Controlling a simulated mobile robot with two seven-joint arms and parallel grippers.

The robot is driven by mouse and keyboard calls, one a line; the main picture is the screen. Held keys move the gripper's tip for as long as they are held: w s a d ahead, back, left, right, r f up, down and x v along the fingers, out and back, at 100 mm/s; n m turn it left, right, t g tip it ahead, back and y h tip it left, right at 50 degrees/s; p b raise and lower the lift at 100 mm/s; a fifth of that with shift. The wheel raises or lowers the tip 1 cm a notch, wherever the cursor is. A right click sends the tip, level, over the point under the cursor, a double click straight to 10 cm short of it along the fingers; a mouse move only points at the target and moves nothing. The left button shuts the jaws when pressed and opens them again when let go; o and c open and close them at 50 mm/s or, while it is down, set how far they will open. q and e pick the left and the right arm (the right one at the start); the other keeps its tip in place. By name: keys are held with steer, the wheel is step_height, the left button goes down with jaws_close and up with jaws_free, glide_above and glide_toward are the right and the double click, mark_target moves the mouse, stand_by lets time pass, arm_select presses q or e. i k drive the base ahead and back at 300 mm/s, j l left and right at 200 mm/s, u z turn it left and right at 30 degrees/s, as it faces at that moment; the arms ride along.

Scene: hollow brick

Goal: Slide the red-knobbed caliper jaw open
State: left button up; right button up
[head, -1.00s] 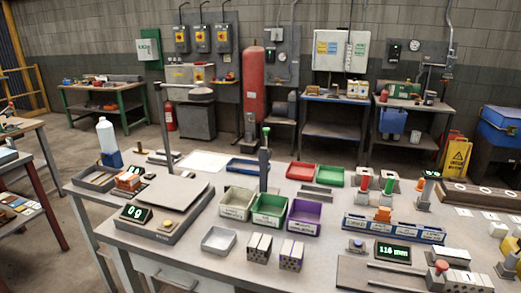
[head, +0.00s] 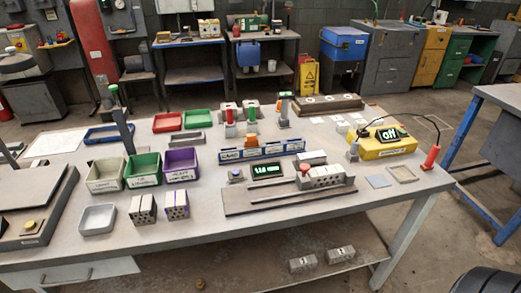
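The caliper lies on the near right part of the workbench, on a dark flat base board (head: 240,201) with a thin rail along it. Its jaw block carries a red knob (head: 305,168). A grey block with holes (head: 328,176) sits just right of the knob on the board; I cannot tell whether the jaw touches it. A small display with green digits in mm (head: 267,170) stands behind the rail; its figures are blurred. Neither of my grippers shows in the head view.
Grey holed bricks (head: 176,205) and white, green and purple bins (head: 142,169) are to the left. The bench front is clear.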

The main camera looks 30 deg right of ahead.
mark_target(303, 181)
steer(key=z, duration=1.3)
